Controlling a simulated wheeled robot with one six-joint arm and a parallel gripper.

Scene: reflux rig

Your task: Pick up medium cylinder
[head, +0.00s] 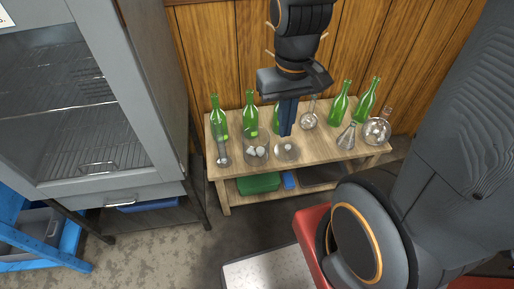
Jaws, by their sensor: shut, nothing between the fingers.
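A slim clear glass cylinder (223,152) stands upright at the left front of the wooden table, and seems to be the medium cylinder. My gripper (287,132) points down above the middle of the table, to the right of the cylinder and apart from it. Its fingers are together with nothing between them. The gripper partly covers a green bottle and a clear glass vessel (287,153). The cylinder's markings are too small to read.
A wide glass beaker (256,152) stands between the cylinder and my gripper. Several green bottles (219,118) line the back by the wooden wall. Flasks (377,131) stand at the right. A grey glass-fronted cabinet (90,110) is at the left. A green bin (258,183) sits on the lower shelf.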

